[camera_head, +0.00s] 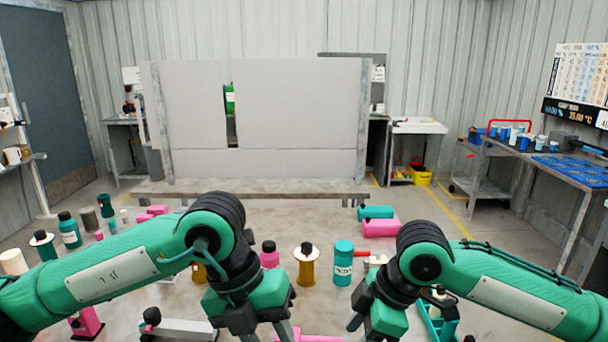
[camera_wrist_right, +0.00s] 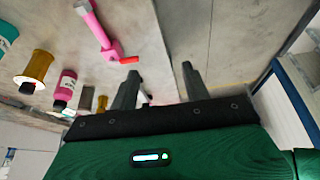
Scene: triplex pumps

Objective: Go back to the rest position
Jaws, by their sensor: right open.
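My left arm comes in from the left in the head view, its green wrist hanging downward. My left gripper (camera_head: 268,334) is at the bottom edge, its fingertips cut off, so I cannot tell whether it is open. My right arm comes in from the right, with my right gripper (camera_head: 370,326) pointing down near the bottom edge. In the right wrist view my right gripper (camera_wrist_right: 158,70) has its two dark fingers apart, with nothing between them. A pink part with a red tip (camera_wrist_right: 103,38) lies beyond and left of the fingers, apart from them.
Several bottles and spools stand below and around the arms, including a teal bottle (camera_head: 343,263) and a yellow spool (camera_head: 306,267). Teal (camera_head: 376,212) and pink (camera_head: 381,228) cylinders lie farther back. A grey panel (camera_head: 265,100) stands behind. A blue-topped table (camera_head: 575,168) is at right.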

